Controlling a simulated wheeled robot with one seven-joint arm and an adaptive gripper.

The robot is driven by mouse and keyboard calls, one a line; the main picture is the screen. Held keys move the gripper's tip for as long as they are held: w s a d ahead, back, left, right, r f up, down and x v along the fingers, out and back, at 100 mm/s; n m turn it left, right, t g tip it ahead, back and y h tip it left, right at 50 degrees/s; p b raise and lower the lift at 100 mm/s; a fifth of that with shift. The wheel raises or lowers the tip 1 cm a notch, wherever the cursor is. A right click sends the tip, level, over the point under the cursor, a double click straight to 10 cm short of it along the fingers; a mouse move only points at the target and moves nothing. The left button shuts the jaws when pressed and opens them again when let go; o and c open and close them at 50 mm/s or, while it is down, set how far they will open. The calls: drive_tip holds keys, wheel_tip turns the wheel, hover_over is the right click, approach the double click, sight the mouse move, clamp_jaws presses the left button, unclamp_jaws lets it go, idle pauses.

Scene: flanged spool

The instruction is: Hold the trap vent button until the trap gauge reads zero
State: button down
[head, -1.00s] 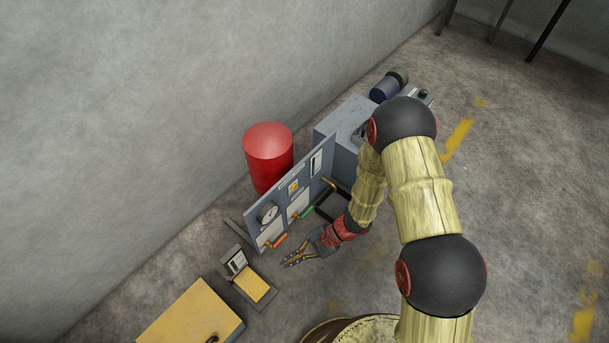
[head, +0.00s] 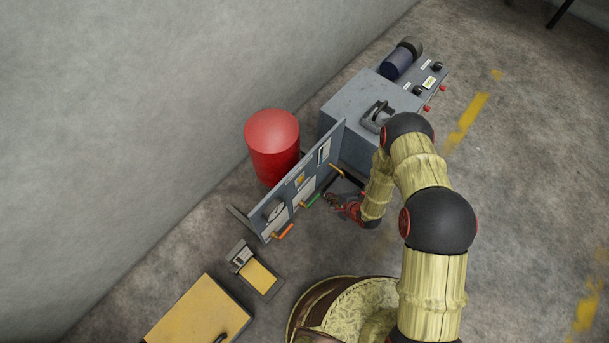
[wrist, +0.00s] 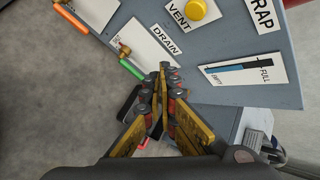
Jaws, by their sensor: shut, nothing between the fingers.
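The yellow vent button (wrist: 198,9) is on the grey panel (wrist: 290,94) beside a VENT label, at the top of the wrist view. It shows small on the panel in the head view (head: 299,181). The trap gauge (wrist: 245,72) is a white plate with a dark and blue bar between EMPTY and FULL; I cannot read its exact level. It also shows in the head view (head: 324,152). My gripper (wrist: 163,72) is shut and empty, its tips over the panel's lower edge below the DRAIN label, apart from the button.
Open floor lies to the right.

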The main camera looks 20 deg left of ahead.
sight(301, 179)
drive_tip(key=shift+n, duration=0.3)
drive_tip(key=shift+a, duration=0.1)
drive_tip(key=w+a+b, duration=0.1)
drive_tip(key=w+a, duration=0.2)
drive_tip(key=a, duration=0.5)
idle(0.4)
drive_tip(key=shift+w+a+b, duration=0.1)
drive_tip(key=shift+w+b, duration=0.05)
drive_tip(key=shift+b, duration=0.15)
idle(1.0)
drive_tip(key=shift+w+a, duration=0.15)
drive_tip(key=shift+a, duration=0.15)
drive_tip(key=shift+w+a+b, duration=0.2)
drive_tip(key=shift+a+b, duration=0.2)
drive_tip(key=shift+a, duration=0.05)
idle(2.5)
